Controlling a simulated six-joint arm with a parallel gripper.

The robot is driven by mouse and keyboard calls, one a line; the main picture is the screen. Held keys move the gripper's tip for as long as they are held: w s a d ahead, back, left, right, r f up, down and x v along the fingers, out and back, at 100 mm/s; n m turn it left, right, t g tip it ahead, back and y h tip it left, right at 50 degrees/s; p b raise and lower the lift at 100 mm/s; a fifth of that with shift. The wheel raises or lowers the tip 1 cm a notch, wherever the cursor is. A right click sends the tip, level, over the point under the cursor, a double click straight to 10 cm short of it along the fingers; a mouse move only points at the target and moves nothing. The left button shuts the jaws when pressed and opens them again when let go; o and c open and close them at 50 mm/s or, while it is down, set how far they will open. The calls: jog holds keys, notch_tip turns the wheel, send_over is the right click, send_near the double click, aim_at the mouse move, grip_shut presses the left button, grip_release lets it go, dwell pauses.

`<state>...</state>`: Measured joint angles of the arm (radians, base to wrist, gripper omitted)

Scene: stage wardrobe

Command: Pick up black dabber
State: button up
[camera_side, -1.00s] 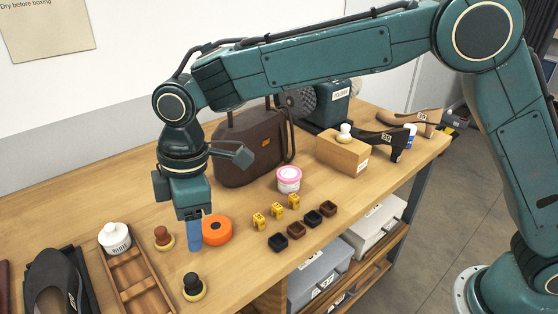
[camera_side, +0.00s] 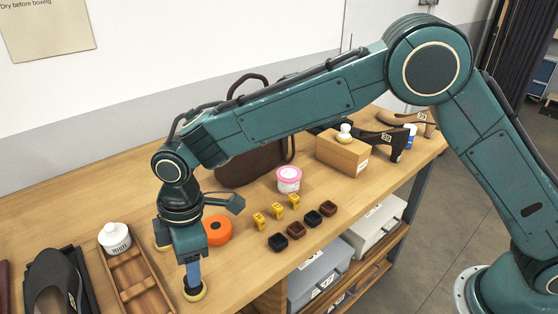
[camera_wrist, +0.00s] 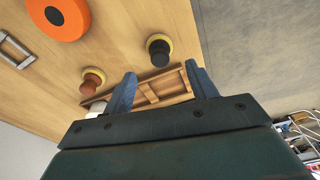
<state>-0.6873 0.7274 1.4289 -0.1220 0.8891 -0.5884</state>
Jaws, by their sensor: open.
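The black dabber (camera_wrist: 159,51) has a dark knob on a yellow pad and stands on the wooden bench. In the side view the black dabber (camera_side: 194,293) is partly hidden by my fingers, with its yellow base showing below. My gripper (camera_side: 192,275) points down just over it. In the wrist view my gripper (camera_wrist: 162,78) has its two blue fingers wide apart. The dabber shows ahead, roughly midway between them, and no grip on it is seen. A brown dabber (camera_wrist: 92,82) stands to the left there; in the side view my gripper mostly hides it.
A compartmented wooden tray (camera_side: 128,262) and a white bottle (camera_side: 115,237) stand left of my gripper. An orange tape roll (camera_side: 217,230) lies behind it. Several yellow blocks and small dark cups are to the right. The bench's front edge is close to the dabber.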

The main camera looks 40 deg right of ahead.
aim_at(196, 294)
jog(key=shift+a+f, duration=0.1)
jog(key=shift+f, duration=0.5)
jog(key=shift+f, duration=0.1)
jog(key=shift+a+f, duration=0.15)
jog(key=shift+f, duration=1.1)
jog(key=shift+a+f, duration=0.1)
jog(key=shift+f, duration=1.1)
jog(key=shift+c, duration=0.2)
jog(key=c, duration=1)
